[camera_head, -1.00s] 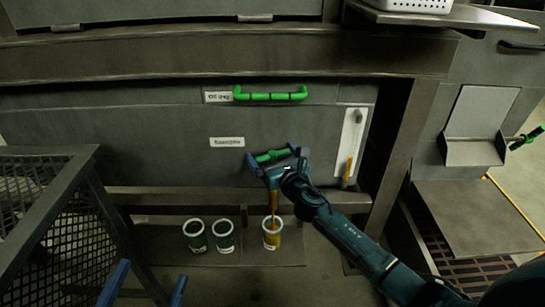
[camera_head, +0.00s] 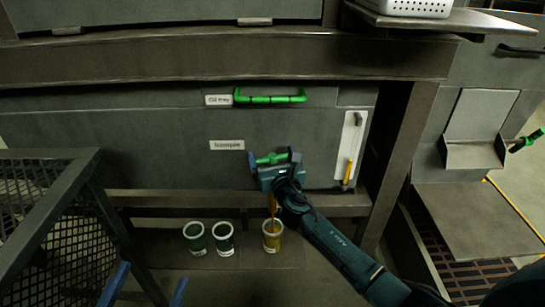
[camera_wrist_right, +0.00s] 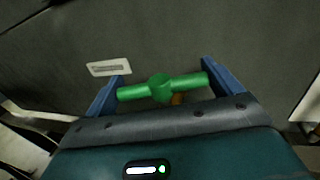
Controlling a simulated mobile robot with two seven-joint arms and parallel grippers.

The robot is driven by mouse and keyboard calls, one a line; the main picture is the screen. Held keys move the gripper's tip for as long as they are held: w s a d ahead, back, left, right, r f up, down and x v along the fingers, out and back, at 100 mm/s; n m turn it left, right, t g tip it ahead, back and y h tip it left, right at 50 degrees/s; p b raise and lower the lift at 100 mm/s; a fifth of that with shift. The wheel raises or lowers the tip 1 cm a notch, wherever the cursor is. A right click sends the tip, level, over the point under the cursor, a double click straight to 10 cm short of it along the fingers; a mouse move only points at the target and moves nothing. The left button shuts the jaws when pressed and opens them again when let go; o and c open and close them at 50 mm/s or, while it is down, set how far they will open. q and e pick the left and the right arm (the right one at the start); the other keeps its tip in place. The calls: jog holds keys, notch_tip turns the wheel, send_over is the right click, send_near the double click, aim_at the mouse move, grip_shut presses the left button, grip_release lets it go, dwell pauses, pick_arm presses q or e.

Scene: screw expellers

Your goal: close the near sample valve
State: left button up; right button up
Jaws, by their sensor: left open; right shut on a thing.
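The near sample valve's green handle (camera_head: 271,159) is on the grey tank front, with an orange-brown stream (camera_head: 272,205) below it. The stream runs into a cup (camera_head: 272,236) holding yellowish-brown liquid. My right gripper (camera_head: 275,160) is shut on the handle, a blue finger at each end. In the right wrist view the handle (camera_wrist_right: 162,87) lies nearly level between the fingers (camera_wrist_right: 162,82); the spout is mostly hidden behind it. My left gripper (camera_head: 151,277) is open and empty at the bottom left, only its blue fingers showing.
Two dark green cups (camera_head: 209,238) stand left of the filling cup. A green bar handle (camera_head: 270,98) is above the valve, and a level gauge (camera_head: 351,148) to its right. A mesh-sided frame (camera_head: 50,215) stands at left. Another green-handled valve (camera_head: 526,140) is far right.

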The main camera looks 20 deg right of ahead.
jog(key=m+h, duration=0.2)
jog(key=shift+a+h, duration=0.1)
jog(key=shift+h, duration=0.3)
jog(key=shift+m+g+h, duration=0.4)
jog(key=shift+m+h, duration=0.1)
jog(key=shift+h, duration=0.4)
jog(key=o, duration=0.7)
